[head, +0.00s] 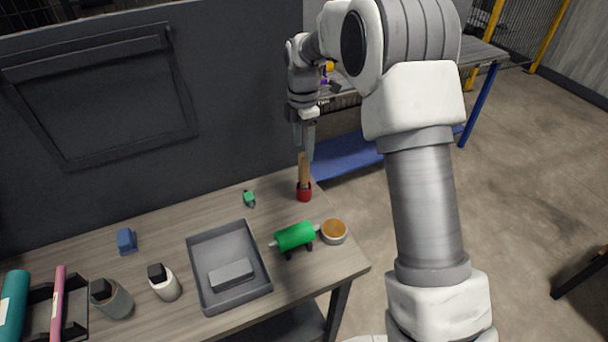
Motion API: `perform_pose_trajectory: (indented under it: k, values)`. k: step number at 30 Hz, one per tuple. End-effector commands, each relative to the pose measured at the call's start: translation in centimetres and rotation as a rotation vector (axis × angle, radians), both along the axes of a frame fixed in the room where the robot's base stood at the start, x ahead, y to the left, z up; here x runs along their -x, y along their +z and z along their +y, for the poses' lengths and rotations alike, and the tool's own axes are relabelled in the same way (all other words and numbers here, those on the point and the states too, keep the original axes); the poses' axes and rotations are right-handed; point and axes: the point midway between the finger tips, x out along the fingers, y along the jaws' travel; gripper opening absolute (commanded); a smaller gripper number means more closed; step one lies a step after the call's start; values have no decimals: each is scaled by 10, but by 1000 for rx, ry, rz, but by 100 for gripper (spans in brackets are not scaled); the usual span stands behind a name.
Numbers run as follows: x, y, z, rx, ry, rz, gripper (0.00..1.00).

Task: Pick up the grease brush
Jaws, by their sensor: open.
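What looks like the grease brush (304,168) stands upright in a small red holder (304,192) near the table's far right corner. Only its wooden handle shows; its lower end is hidden in the holder. My gripper (304,148) points down from above, with its fingers open. The fingertips are at about the top of the handle in the picture. I cannot tell whether the handle top is between the fingers or just in front of or below them.
On the wooden table (165,218) are a green roller (295,237), a round tin with orange contents (333,231), a grey tray (267,285) with a grey block, a small green item (249,198), a blue item (127,241) and bottles (164,283). A dark panel (240,110) rises behind.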

Motion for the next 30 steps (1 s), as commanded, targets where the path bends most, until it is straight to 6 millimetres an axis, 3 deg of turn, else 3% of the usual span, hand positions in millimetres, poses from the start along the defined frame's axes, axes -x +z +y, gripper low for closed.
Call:
perform_pose_trajectory:
  k: [3, 11, 19, 29, 30]
  values:
    - [0, -21, 0, 1, 1, 2, 68]
    - [0, -40, 0, 1, 0, 1, 68]
    - [-1, -78, -1, 0, 0, 1, 68]
    - [-2, -85, -1, 0, 0, -1, 68]
    - [-2, -85, -1, 0, 0, -1, 60]
